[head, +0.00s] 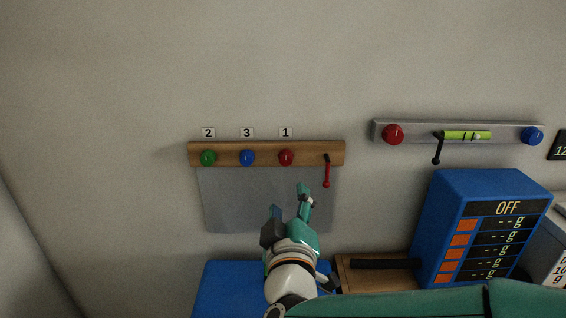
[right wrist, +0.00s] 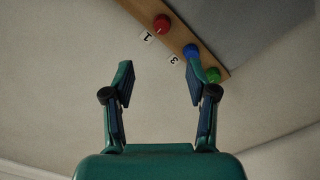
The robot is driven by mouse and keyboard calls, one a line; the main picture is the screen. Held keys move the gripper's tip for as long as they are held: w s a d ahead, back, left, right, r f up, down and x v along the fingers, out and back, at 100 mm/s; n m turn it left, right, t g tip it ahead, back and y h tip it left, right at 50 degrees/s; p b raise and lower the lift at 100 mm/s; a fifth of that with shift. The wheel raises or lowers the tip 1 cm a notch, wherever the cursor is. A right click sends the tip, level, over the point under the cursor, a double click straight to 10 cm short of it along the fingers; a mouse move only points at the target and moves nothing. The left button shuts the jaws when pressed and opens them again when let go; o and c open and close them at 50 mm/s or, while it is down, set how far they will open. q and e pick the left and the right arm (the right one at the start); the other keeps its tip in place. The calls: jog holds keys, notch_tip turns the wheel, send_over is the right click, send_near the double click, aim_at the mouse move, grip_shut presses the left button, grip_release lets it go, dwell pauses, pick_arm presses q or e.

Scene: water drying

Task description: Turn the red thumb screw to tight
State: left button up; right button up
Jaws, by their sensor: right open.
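A wooden bar (head: 222,147) on the wall carries a red knob (head: 286,157) under label 1, with blue and green knobs to its left. The red knob also shows in the right wrist view (right wrist: 162,23). Another red knob (head: 393,134) is at the left end of a grey bar (head: 418,129). The frames do not settle which is the red thumb screw. My right gripper (head: 290,203) is open and empty below the wooden bar; in the right wrist view its fingers (right wrist: 158,65) point toward the bar, apart from the knobs. My left gripper is not in view.
A small red lever (head: 326,172) hangs at the wooden bar's right end, near my right gripper. The grey bar also holds a black lever (head: 437,151), a yellow-green vial (head: 466,135) and a blue knob (head: 532,135). A blue display box (head: 439,217) stands at right.

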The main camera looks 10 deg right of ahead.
aim_at(285, 162)
jog(key=x, duration=0.5)
jog(key=p+x, duration=0.1)
jog(key=x, duration=0.4)
jog(key=p+x, duration=0.1)
jog(key=x, duration=0.4)
jog(key=shift+w+a+f, duration=0.1)
jog(key=shift+w+a, duration=0.1)
jog(key=shift+a, duration=0.05)
grip_shut()
